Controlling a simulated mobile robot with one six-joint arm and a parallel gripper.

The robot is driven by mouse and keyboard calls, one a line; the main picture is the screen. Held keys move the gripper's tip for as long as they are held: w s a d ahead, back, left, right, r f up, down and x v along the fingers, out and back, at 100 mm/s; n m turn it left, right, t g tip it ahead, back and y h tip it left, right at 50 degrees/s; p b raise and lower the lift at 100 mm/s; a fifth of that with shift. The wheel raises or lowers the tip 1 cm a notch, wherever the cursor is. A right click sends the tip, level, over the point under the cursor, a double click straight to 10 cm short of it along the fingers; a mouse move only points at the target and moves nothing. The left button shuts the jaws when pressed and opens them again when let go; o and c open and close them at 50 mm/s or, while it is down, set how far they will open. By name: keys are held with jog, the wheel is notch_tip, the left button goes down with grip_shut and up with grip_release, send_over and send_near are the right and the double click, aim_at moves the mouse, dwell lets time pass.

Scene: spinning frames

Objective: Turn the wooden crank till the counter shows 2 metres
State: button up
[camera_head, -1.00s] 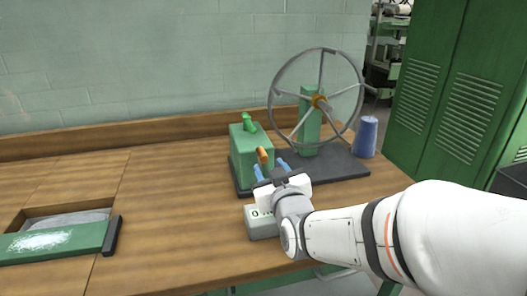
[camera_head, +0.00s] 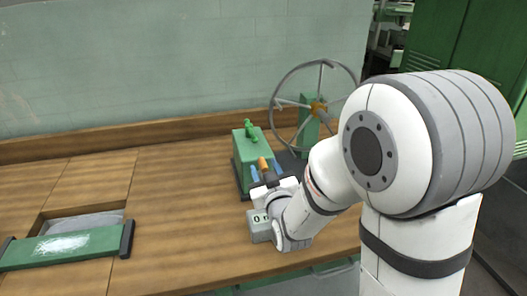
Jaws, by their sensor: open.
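The wooden crank (camera_head: 263,163) shows as a short orange-brown grip in front of the green box (camera_head: 247,149).
A green knob (camera_head: 250,128) tops the box. A green-fronted drawer (camera_head: 65,245) is at the left of the wooden table (camera_head: 175,200). Tall green lockers (camera_head: 455,40) stand at the right, partly behind my arm. The table's middle left is clear.

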aim_at(263, 163)
jog(key=shift+w+a+r+p, duration=0.1)
jog(key=shift+w+a+p, duration=0.05)
jog(key=shift+w+p, duration=0.5)
jog(key=shift+x, duration=1.1)
jog(key=shift+c, duration=0.4)
grip_shut()
